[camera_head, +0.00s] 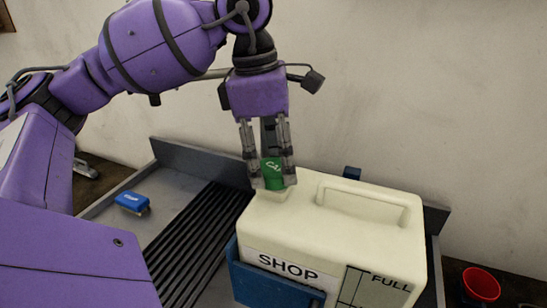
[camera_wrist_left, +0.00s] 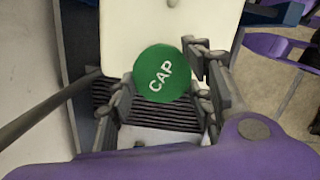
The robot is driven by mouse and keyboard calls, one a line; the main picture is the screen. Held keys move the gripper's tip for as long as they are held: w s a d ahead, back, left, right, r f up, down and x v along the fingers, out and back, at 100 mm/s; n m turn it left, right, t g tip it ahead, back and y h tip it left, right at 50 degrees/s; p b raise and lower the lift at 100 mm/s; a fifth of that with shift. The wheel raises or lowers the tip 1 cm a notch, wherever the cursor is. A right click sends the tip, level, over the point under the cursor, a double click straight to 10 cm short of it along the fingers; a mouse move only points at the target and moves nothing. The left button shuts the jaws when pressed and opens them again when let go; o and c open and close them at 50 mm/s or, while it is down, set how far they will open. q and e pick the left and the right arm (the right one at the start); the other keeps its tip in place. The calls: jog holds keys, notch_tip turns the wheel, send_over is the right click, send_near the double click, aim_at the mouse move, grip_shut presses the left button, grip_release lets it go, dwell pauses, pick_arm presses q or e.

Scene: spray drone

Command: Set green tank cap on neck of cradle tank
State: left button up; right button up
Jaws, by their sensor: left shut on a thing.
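The green cap (camera_head: 272,173) is between the fingers of my left gripper (camera_head: 270,180), which is shut on it. In the left wrist view, the cap (camera_wrist_left: 162,74) shows its round top with the word CAP, between the fingertips (camera_wrist_left: 160,88). The cream tank (camera_head: 330,225) sits in a blue cradle (camera_head: 262,285), with a FULL mark and a SHOP label on its front. The cap is at the tank's left end, just over or at the neck (camera_head: 274,189). The neck is mostly hidden, so I cannot tell whether the cap touches it. My right gripper is out of view.
A blue brush-like object (camera_head: 132,202) lies on the grey bench (camera_head: 175,205) left of the black ribbed strip (camera_head: 195,240). A raised grey edge (camera_head: 200,160) runs along the back. A red cup (camera_head: 481,284) stands at the lower right. The tank's moulded handle (camera_head: 365,200) rises right of the gripper.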

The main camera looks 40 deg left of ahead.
aim_at(263, 166)
pick_arm(q)
jog(key=shift+f, duration=0.15)
jog(key=shift+f, duration=0.25)
jog(key=o, duration=1.1)
jog(key=shift+o, duration=0.2)
notch_tip(263, 166, up, 12)
jog(key=s+a, duration=0.1)
jog(key=shift+a, duration=0.25)
jog(key=shift+f, duration=0.1)
